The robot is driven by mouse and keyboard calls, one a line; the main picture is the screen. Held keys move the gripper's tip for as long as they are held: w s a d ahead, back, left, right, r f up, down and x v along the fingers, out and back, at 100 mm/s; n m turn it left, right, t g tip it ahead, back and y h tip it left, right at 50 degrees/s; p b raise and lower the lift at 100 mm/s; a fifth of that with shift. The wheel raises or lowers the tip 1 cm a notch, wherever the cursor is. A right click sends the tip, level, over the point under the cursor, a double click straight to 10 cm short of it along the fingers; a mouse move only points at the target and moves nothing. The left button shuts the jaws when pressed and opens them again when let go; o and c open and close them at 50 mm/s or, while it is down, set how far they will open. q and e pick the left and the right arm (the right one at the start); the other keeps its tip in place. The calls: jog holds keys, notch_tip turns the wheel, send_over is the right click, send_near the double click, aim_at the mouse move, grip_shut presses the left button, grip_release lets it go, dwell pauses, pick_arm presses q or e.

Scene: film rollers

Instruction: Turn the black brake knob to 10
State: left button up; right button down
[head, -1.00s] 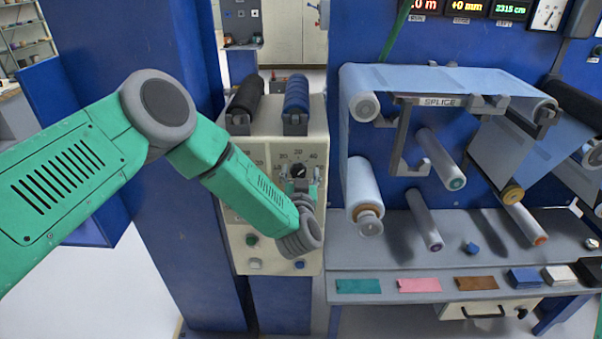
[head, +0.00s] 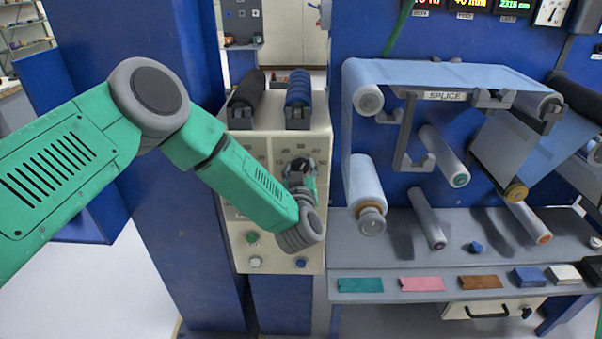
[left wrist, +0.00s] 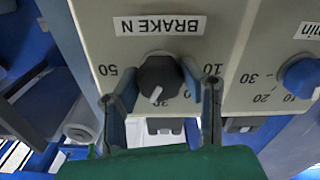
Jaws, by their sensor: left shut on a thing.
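The black brake knob (left wrist: 160,78) sits on a cream panel under the label BRAKE N, which appears upside down in the left wrist view. Its white pointer line points down in that picture, slightly left, near the middle of the scale. The 50 is on the picture's left and the 10 on its right. My left gripper (left wrist: 161,105) has one finger on each side of the knob and is shut on it. In the head view the knob (head: 299,165) is partly hidden by my left gripper (head: 301,181). My right gripper is out of view.
A blue knob (left wrist: 300,77) with its own scale is beside the brake knob. Green (head: 252,239), white and blue buttons sit lower on the panel. Black and blue rollers (head: 298,90) lie on top. The splice station with film rollers (head: 366,190) stands to the right.

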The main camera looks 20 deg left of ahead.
pick_arm(q)
jog(key=n, duration=0.1)
jog(key=n+b, duration=0.2)
jog(key=shift+f+n, duration=0.25)
jog(key=shift+n, duration=0.15)
jog(key=n+b, duration=0.3)
jog(key=shift+n, duration=0.3)
jog(key=n+b, duration=0.3)
jog(key=shift+f+n, duration=0.1)
jog(key=shift+n, duration=0.2)
jog(key=n+b, duration=0.3)
jog(key=shift+n, duration=0.3)
jog(key=n+b, duration=0.4)
jog(key=shift+f+n, duration=0.15)
jog(key=shift+n, duration=0.15)
jog(key=shift+s+n+b, duration=0.1)
jog(key=shift+n+b, duration=1.9)
jog(key=shift+b, duration=0.1)
jog(key=o, duration=1.1)
jog(key=shift+o, duration=0.2)
